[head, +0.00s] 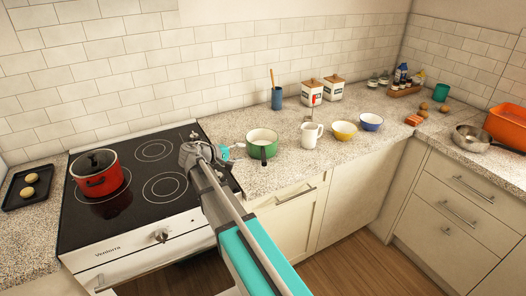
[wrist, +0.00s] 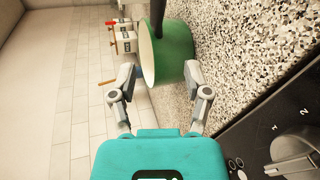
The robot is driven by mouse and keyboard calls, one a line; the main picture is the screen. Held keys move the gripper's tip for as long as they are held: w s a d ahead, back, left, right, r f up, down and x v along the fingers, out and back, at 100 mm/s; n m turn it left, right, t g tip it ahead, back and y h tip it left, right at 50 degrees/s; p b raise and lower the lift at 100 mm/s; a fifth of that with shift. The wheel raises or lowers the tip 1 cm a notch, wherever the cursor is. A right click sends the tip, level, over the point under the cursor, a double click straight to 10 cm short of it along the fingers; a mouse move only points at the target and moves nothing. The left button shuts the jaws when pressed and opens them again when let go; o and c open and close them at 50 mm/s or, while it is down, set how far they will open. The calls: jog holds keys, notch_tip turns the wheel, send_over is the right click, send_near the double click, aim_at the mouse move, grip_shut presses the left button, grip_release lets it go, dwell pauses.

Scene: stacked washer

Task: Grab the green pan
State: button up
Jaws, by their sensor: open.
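The green pan (head: 262,145) stands on the speckled counter just right of the stove, its cream inside facing up and its dark handle toward the counter's front. In the wrist view the green pan (wrist: 174,55) is straight ahead, between and just beyond the fingertips. My gripper (head: 232,150) is just left of the pan in the head view. In the wrist view my gripper (wrist: 163,82) is open, with one finger on each side and nothing between the pads. I cannot tell whether a fingertip touches the pan's wall.
A red pot (head: 97,175) stands on the black cooktop (head: 150,190). A white pitcher (head: 311,134) is close right of the pan, with a yellow bowl (head: 344,131) and a blue bowl (head: 371,121) beyond. A blue utensil cup (head: 277,98) and canisters (head: 312,91) stand behind.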

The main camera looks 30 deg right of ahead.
aim_at(263, 148)
jog(key=shift+b+x, duration=0.6)
jog(key=shift+x, duration=2.05)
jog(key=shift+r+b+x, duration=0.2)
jog(key=shift+b+x, duration=0.45)
jog(key=shift+x, duration=1.9)
jog(key=shift+s+d, duration=0.1)
grip_shut()
